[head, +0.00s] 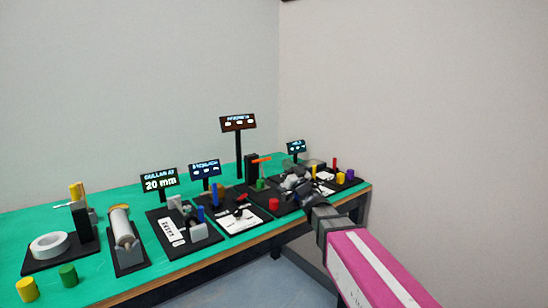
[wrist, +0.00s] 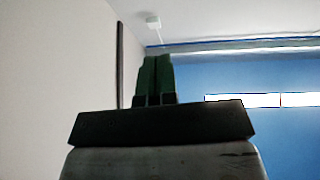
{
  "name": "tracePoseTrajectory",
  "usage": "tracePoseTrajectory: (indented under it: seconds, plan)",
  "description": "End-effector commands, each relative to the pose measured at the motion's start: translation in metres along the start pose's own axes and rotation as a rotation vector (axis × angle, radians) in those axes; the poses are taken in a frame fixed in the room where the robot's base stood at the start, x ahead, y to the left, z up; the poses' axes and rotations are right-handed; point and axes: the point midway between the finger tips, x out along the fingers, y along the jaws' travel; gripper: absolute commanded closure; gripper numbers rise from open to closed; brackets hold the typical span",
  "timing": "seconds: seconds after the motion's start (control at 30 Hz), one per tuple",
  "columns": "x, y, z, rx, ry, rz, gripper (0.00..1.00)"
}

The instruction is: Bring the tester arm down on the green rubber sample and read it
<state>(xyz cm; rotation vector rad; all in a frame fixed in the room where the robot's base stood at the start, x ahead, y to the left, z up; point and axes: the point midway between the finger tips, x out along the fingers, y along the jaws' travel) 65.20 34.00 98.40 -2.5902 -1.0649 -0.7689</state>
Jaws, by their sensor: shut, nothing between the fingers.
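A tester with a black post (head: 251,170) and an orange arm (head: 262,159) stands toward the right of the bench in the head view. The orange arm is raised and sticks out to the right from the post's top. A small green sample (head: 261,184) is below it, with a gap between them. A tall display (head: 238,122) stands behind, its text too small to read. My gripper (head: 288,184) is right of the green sample, apart from the orange arm. In the wrist view its fingers (wrist: 155,80) are together and empty, pointing toward a wall and ceiling.
A red cylinder (head: 273,204) stands near the front edge, just left of my gripper. Yellow (head: 340,179) and purple (head: 350,174) cylinders stand to its right. Other stations fill the left, including a white tape roll (head: 49,246) and a "20 mm" display (head: 159,183).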

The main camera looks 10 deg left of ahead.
Motion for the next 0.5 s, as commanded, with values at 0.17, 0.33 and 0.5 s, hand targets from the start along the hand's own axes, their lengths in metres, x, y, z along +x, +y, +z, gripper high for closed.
tracePoseTrajectory:
  seconds: [0.17, 0.33, 0.5]
  plan:
    - [0.045, 0.03, 0.016, -0.054, -0.139, 0.14, 1.0]
    - [0.083, 0.057, 0.032, -0.103, -0.332, 0.28, 1.0]
    - [0.115, 0.075, 0.044, -0.137, -0.562, 0.384, 1.0]
